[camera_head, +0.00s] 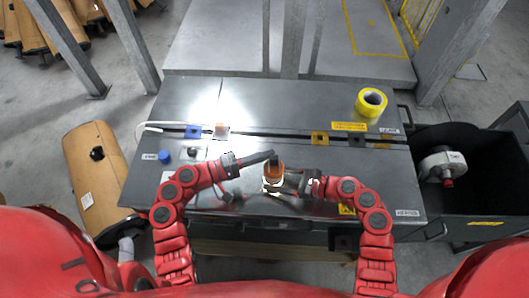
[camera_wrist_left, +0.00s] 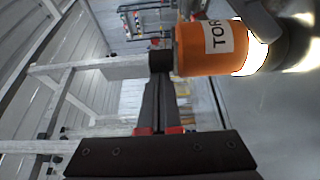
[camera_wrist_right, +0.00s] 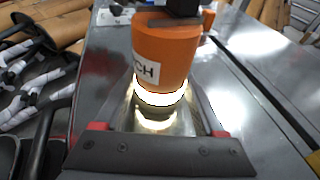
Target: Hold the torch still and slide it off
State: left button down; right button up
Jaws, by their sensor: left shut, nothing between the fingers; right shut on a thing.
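The torch (camera_head: 273,174) is orange with a black upper end and a brightly lit lower band. It stands upright over the near middle of the grey bench top. My right gripper (camera_head: 284,184) is shut on its lower part; the right wrist view shows the torch (camera_wrist_right: 165,58) between the fingers. My left gripper (camera_head: 268,154) is shut and empty, its tips at the torch's black upper end. In the left wrist view the torch (camera_wrist_left: 205,48) lies just right of the shut fingertips (camera_wrist_left: 160,72). I cannot tell whether they touch it.
A blue block (camera_head: 193,132) and a yellow block (camera_head: 319,138) sit along the bench's slot. A blue knob (camera_head: 164,156) is at the left. A black bin (camera_head: 480,205) stands right of the bench.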

pick_arm(q)
jog(key=shift+s+d, duration=0.15)
jog(key=shift+s, duration=1.25)
jog(key=shift+w, duration=0.1)
jog(key=a, duration=0.9)
jog(key=shift+a, duration=0.3)
pick_arm(e)
jog(key=o, duration=1)
jog(key=shift+c, duration=0.2)
jog(key=shift+d, duration=0.1)
